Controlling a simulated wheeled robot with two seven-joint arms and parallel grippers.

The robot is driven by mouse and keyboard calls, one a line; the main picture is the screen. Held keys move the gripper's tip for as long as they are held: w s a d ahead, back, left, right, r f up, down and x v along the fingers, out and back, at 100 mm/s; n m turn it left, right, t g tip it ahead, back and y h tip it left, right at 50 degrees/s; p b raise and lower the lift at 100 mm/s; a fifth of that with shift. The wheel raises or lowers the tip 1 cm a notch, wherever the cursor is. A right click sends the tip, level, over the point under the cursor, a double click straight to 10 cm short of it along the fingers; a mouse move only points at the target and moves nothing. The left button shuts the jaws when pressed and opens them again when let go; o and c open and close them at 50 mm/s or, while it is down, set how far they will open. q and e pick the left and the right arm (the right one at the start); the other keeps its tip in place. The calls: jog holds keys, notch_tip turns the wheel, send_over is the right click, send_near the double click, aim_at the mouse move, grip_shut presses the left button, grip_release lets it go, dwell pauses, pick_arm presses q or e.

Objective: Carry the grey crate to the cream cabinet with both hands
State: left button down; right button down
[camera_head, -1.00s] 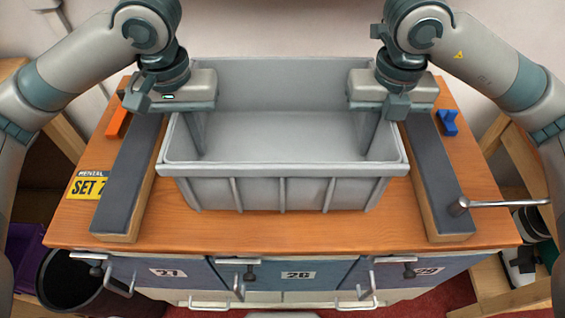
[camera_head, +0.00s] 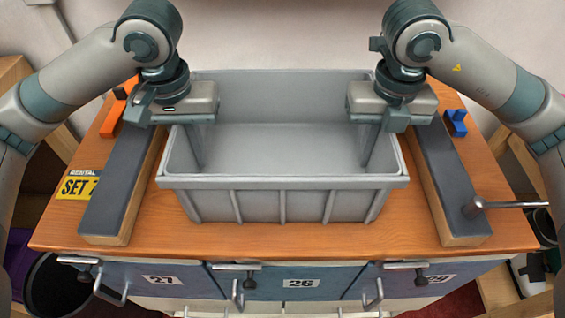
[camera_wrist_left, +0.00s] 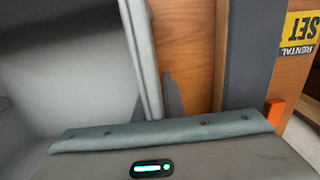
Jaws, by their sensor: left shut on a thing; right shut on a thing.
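The grey crate (camera_head: 280,200) is empty and level above the wooden bench top, between two dark-topped blocks. I cannot tell whether its base touches the wood. My left gripper (camera_head: 190,130) is shut on the crate's left wall, with one finger inside. My right gripper (camera_head: 374,130) is shut on the right wall in the same way. I cannot make out a separate cream cabinet.
The left block (camera_head: 122,190) and right block (camera_head: 448,185) flank the crate closely. An orange piece (camera_head: 118,108), a yellow sign (camera_head: 76,185) and a blue piece (camera_head: 456,123) lie outside them. A metal handle (camera_head: 505,205) sticks out right. Numbered blue fronts (camera_head: 235,282) face me.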

pick_arm(q)
jog(key=shift+a+f, duration=0.2)
jog(key=shift+f, duration=0.25)
pick_arm(e)
jog(key=shift+f, duration=0.5)
pick_arm(q)
jog(key=c, duration=1.8)
grip_release()
jog(key=shift+c, duration=0.2)
pick_arm(e)
jog(key=c, duration=1.8)
grip_release()
jog(key=shift+c, duration=0.2)
pick_arm(q)
notch_tip(320, 180, up, 8)
jog(key=shift+a, duration=0.45)
pick_arm(e)
jog(key=shift+f, duration=0.1)
pick_arm(q)
jog(key=shift+w+f, duration=0.1)
pick_arm(e)
jog(key=shift+r, duration=0.2)
